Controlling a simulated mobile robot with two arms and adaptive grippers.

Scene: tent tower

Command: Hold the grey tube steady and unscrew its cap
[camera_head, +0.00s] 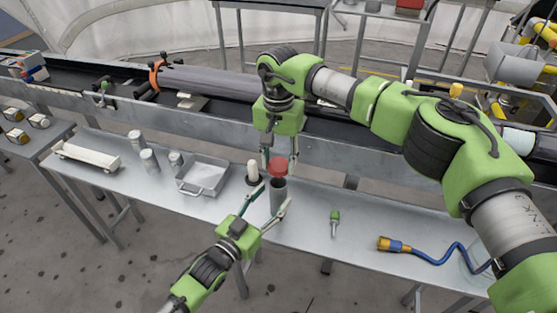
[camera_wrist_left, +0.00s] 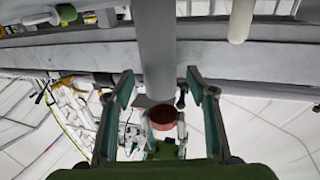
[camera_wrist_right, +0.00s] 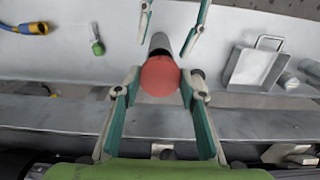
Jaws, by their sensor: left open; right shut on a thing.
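The grey tube (camera_head: 278,198) stands upright on the metal table. Its red cap (camera_head: 279,166) is at the tube's top; I cannot tell whether it is still seated or slightly raised. The tube (camera_wrist_left: 157,45) and cap (camera_wrist_left: 163,118) also show in the left wrist view. My left gripper (camera_head: 267,200) is open, with its fingers on either side of the tube, apart from it. My right gripper (camera_head: 280,163) reaches down from above and is shut on the red cap, which also shows between its fingers in the right wrist view (camera_wrist_right: 160,76).
A white bottle (camera_head: 253,172) stands just left of the tube. A green-handled tool (camera_head: 335,220) and a blue cable (camera_head: 425,249) lie right. A conveyor rail (camera_head: 340,158) runs behind.

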